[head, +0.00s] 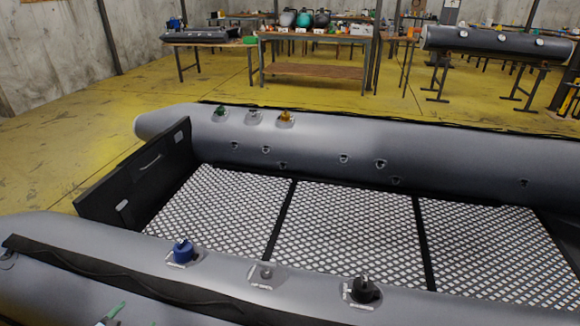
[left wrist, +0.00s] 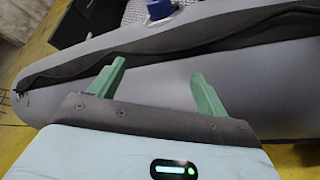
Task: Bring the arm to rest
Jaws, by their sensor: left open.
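My left gripper (left wrist: 155,88) shows in the left wrist view with its two green fingers apart and nothing between them. It is beside the outer side of the near grey boat tube (left wrist: 150,95). My right gripper is not in view.
The near tube carries a blue valve (head: 182,251), a black valve (head: 365,290) and an empty grey fitting (head: 266,273). The far tube has green (head: 219,112) and yellow (head: 286,117) valves. A black transom (head: 145,170) closes the left end. Workbenches (head: 315,36) stand behind.

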